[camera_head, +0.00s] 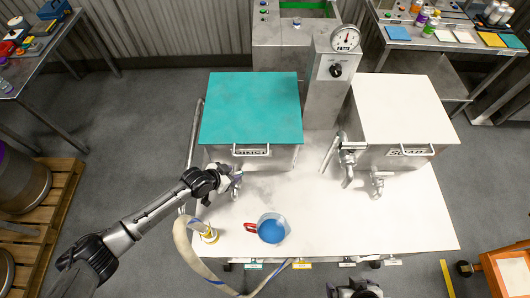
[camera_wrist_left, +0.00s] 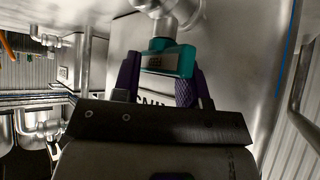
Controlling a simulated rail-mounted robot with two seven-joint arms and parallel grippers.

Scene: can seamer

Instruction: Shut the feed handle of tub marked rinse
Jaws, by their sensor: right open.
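The rinse tub with its teal lid (camera_head: 250,108) stands on the left of the bench, with a name plate (camera_head: 251,150) on its front. My left gripper (camera_head: 238,178) is at the front of this tub, by its outlet. In the left wrist view a teal feed handle (camera_wrist_left: 167,61) hangs from a metal valve at the tips of my purple fingers (camera_wrist_left: 160,84). One finger is on each side of it, the right one partly hidden. I cannot tell whether they grip it. My right gripper (camera_head: 355,290) is partly cut off at the bottom edge, open, far from the tub.
A jug of blue liquid (camera_head: 271,228) and a hose (camera_head: 186,246) with a yellow-based fitting are close in front of the left gripper. A white-lidded tub (camera_head: 402,108) with metal taps stands right. The bench top (camera_head: 330,225) is clear in the middle.

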